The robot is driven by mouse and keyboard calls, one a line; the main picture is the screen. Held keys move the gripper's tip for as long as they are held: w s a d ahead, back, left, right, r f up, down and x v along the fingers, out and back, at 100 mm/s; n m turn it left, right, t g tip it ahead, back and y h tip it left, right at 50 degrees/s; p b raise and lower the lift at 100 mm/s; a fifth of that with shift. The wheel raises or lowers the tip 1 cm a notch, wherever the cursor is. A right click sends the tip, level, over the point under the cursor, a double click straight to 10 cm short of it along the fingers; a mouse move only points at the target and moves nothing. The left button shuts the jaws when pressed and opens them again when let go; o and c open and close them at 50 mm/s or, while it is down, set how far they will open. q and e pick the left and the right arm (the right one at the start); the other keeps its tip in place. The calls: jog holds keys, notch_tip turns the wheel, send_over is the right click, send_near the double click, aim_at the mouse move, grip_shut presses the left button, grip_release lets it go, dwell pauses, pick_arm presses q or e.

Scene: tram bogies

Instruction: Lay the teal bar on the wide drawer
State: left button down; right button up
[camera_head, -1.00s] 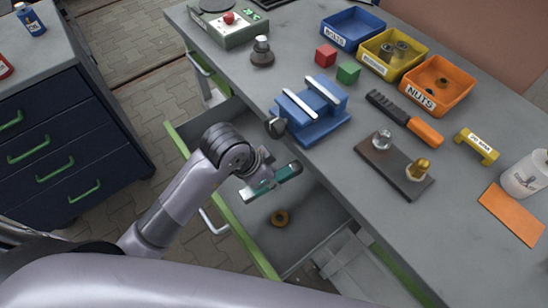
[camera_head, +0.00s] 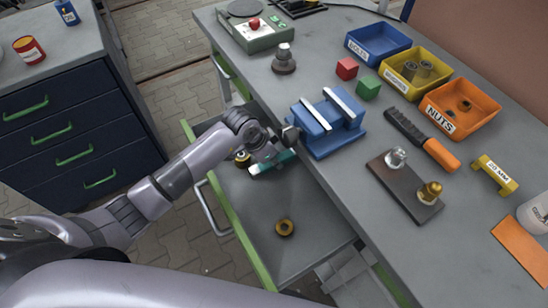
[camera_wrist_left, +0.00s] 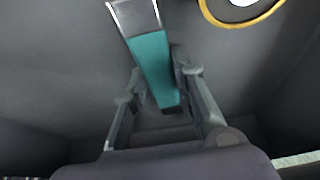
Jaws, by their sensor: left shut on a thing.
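The teal bar (camera_head: 273,163) is in my left gripper (camera_head: 278,153), near the far end of the open wide drawer (camera_head: 318,242) and beside the bench edge. In the left wrist view the teal bar (camera_wrist_left: 153,65), with a silvery end, lies between the two fingers of the left gripper (camera_wrist_left: 160,85). The fingers are shut on it. The bar is over the drawer floor; I cannot tell whether it touches it. The wrist hides part of the bar in the head view. My right gripper is not in view.
Two brass-coloured rings lie in the drawer, one in the middle (camera_head: 285,228) and one near the far end (camera_head: 242,156). A blue vise (camera_head: 325,128) stands on the bench (camera_head: 300,88) close to the gripper. The near part of the drawer is mostly clear.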

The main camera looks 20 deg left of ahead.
pick_arm(q)
jog(key=shift+s, duration=0.1)
jog(key=c, duration=1.3)
grip_release()
jog(key=v, duration=1.2)
jog(key=shift+r, duration=0.1)
